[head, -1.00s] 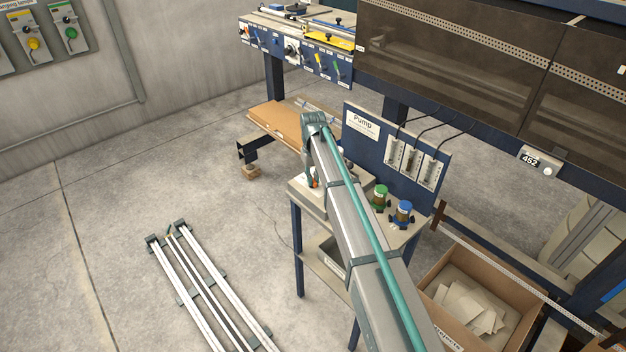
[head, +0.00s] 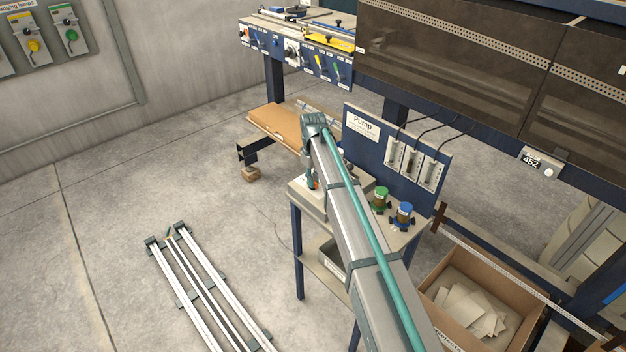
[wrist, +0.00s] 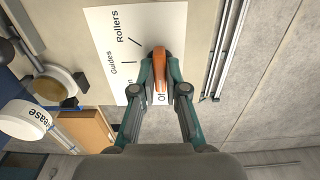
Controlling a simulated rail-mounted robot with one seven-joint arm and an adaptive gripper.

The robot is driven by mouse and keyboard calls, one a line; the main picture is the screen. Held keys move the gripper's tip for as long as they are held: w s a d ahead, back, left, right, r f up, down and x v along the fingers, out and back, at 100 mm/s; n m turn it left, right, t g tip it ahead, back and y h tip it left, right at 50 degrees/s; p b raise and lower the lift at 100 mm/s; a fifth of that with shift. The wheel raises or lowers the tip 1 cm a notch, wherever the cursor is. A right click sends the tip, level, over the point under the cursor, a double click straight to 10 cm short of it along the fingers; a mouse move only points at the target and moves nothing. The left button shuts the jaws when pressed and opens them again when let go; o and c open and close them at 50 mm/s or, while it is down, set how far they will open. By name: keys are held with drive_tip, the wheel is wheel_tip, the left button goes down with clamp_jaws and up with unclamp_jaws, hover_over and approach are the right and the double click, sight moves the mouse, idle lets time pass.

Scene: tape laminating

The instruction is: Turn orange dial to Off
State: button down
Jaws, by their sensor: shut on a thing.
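The orange dial (wrist: 160,72) is in the middle of the wrist view, on a white label plate (wrist: 104,52). The plate shows the words "Rollers" and "Guides" and, by the dial's lower end, a partly covered word starting "Of". My gripper (wrist: 163,78) is shut on the orange dial, with one green finger on each side. The dial's long handle lies nearly upright in this picture, its lower end beside the "Of" word. In the head view my gripper (head: 311,182) is over the small table by the pump panel, and my arm hides most of the dial.
A green-topped knob (head: 380,197) and a blue-topped knob (head: 404,211) stand on the table right of my arm. The pump panel (head: 361,136) rises behind. A cardboard box (head: 478,300) is at the lower right. White rails (head: 205,285) lie on the floor at left.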

drive_tip(key=c, duration=1.2)
unclamp_jaws()
wheel_tip(320, 180, up, 12)
